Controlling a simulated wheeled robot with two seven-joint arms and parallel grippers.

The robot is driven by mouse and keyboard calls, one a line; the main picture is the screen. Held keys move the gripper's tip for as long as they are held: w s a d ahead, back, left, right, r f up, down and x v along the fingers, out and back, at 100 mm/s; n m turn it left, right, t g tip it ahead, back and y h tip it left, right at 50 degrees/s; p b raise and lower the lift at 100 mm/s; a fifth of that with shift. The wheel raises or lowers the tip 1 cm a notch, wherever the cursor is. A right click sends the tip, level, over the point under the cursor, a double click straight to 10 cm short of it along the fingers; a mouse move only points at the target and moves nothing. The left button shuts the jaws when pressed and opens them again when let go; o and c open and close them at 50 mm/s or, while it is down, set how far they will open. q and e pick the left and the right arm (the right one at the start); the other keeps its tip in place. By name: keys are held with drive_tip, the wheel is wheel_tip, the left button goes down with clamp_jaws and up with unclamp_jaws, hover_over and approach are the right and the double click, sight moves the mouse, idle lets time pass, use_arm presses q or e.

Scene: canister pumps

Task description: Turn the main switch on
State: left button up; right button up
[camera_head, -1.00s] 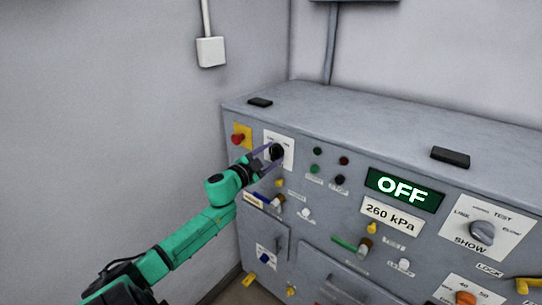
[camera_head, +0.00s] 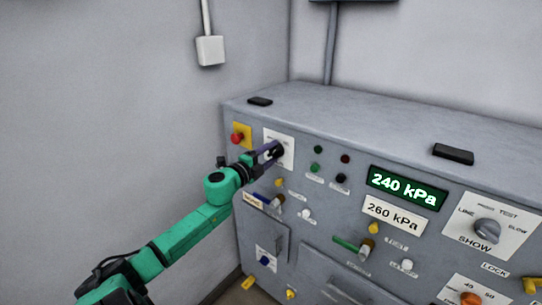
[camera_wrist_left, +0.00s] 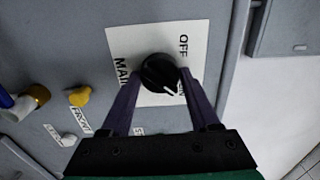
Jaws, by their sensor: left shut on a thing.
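The main switch (camera_head: 277,151) is a black round knob on a white plate (camera_head: 288,143) at the upper left of the grey panel. In the left wrist view the knob (camera_wrist_left: 160,73) shows a white pointer mark aimed toward the lower right, at the partly hidden label opposite the OFF label. My left gripper (camera_head: 272,153) has its two purple fingers on either side of the knob and is shut on it. The display (camera_head: 406,188) reads 240 kPa in green-white. My right gripper is not in view.
A red button on a yellow plate (camera_head: 239,136) sits just left of the switch. Small indicator lights and buttons (camera_head: 316,167) are to its right. A grey selector knob (camera_head: 486,230) and a 260 kPa label (camera_head: 394,213) are further right. Two black blocks lie on the cabinet top (camera_head: 350,115).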

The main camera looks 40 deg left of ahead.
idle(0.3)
use_arm(q)
drive_tip(key=o, duration=1.4)
drive_tip(key=shift+s, duration=0.1)
drive_tip(key=shift+s+f, duration=0.15)
drive_tip(key=shift+s, duration=0.1)
drive_tip(key=s, duration=1.4)
drive_tip(key=shift+d+b, duration=0.15)
drive_tip(key=shift+b, duration=0.25)
